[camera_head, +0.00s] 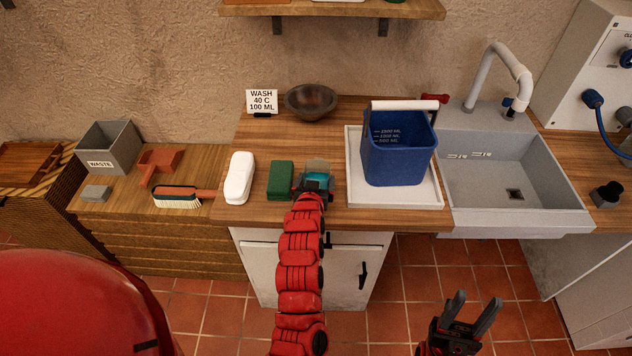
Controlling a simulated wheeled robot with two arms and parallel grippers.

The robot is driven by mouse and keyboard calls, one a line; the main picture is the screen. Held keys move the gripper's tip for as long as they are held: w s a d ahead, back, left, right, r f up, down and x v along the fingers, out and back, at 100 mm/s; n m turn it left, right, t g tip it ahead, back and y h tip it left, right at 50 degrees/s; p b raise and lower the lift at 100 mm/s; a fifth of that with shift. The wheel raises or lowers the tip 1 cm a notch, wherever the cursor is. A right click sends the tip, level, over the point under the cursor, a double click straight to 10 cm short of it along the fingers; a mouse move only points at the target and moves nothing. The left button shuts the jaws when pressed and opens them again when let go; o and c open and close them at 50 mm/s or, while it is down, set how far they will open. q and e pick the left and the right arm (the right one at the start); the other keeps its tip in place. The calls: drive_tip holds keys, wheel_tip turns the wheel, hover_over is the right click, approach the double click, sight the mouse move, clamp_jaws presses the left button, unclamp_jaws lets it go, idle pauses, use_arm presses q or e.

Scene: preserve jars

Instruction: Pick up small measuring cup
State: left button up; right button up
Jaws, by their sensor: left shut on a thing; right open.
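A small, clear cup-like thing (318,167), which I take for the small measuring cup, is at the front of the wooden counter, just right of a green block (280,180). My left gripper (314,182) is shut on it, and the gripper and wrist hide much of its lower part. I cannot tell whether it still touches the counter. My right gripper (472,314) is open and empty, low in front of the cabinet and sink.
A blue bucket (398,155) with a white handle stands on a white tray (442,200) close to the right. A brown bowl (311,100) and a sign (262,101) are behind. The sink (510,195) is at right.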

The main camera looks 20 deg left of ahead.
use_arm(q)
drive_tip(key=shift+r+b, duration=0.35)
drive_tip(key=shift+r, duration=0.3)
drive_tip(key=shift+s+r+b, duration=0.25)
drive_tip(key=shift+r+b, duration=0.05)
drive_tip(key=shift+r, duration=0.2)
drive_tip(key=shift+s+r+b, duration=0.25)
drive_tip(key=shift+r+b, duration=0.05)
drive_tip(key=shift+r, duration=0.15)
drive_tip(key=s+b, duration=0.1)
drive_tip(key=s, duration=0.2)
drive_tip(key=shift+s+r, duration=0.15)
drive_tip(key=shift+s, duration=0.2)
drive_tip(key=s, duration=0.2)
drive_tip(key=s+r+p, duration=0.1)
drive_tip(key=shift+s+a, duration=0.1)
drive_tip(key=shift+s, duration=0.25)
drive_tip(key=s+p, duration=0.7)
drive_tip(key=p, duration=0.1)
drive_tip(key=shift+s+a+r, duration=0.15)
drive_tip(key=shift+s+r, duration=0.1)
drive_tip(key=shift+s, duration=0.05)
drive_tip(key=o, duration=1.1)
drive_tip(key=c, duration=0.9)
